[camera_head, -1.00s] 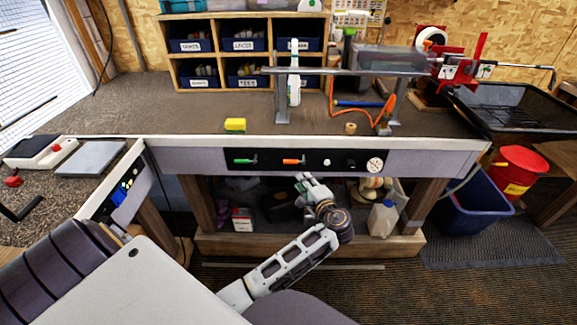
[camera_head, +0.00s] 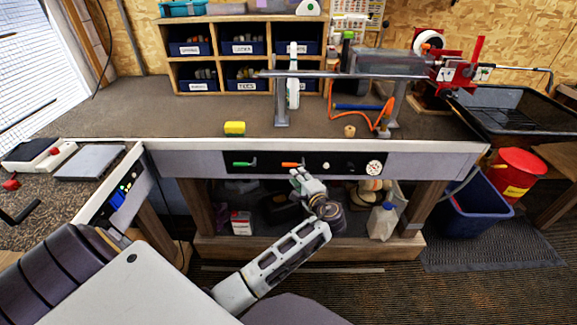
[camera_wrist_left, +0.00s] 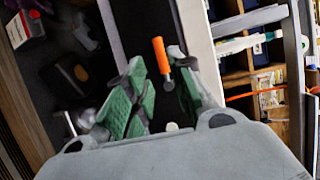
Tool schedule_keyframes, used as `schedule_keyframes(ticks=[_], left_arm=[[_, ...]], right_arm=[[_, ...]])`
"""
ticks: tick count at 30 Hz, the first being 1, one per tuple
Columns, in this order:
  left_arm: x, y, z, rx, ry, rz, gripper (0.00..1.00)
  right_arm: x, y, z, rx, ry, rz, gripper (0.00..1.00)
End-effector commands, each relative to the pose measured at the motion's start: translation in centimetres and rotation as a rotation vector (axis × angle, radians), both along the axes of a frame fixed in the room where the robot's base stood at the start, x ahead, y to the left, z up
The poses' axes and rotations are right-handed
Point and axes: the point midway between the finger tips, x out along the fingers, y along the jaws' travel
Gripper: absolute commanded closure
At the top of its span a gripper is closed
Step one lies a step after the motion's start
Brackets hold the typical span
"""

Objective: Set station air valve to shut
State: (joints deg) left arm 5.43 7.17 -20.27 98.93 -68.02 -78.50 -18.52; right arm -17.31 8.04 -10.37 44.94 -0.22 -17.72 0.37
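A dark panel on the bench front holds an orange lever handle (camera_head: 292,164) and a green lever handle (camera_head: 244,164), both lying sideways. Neither carries a label I can read, so I cannot tell from the frames which is the station air valve. My left gripper (camera_head: 297,177) is just below the orange handle. In the left wrist view, my left gripper (camera_wrist_left: 160,97) is open with its green-padded fingers apart. The orange handle (camera_wrist_left: 161,55) appears in the gap, toward the fingertips, and is not clasped. My right gripper is out of view.
The panel also has a white button (camera_head: 325,166), a black knob (camera_head: 350,167) and a round gauge (camera_head: 374,168). The bench edge (camera_head: 200,144) overhangs the panel. A shelf with bottles lies below.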

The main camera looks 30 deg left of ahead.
Motion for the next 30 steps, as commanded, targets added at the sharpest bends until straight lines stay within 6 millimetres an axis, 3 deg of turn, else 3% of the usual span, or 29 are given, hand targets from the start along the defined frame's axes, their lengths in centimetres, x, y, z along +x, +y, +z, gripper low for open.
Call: schedule_keyframes(ticks=[18,30], left_arm=[[4.6,6.5,-1.4,0.001,0.000,0.001,0.76],[5.6,7.9,-1.8,-0.001,0.000,0.000,0.76]], right_arm=[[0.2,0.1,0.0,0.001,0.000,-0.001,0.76],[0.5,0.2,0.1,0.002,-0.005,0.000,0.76]])
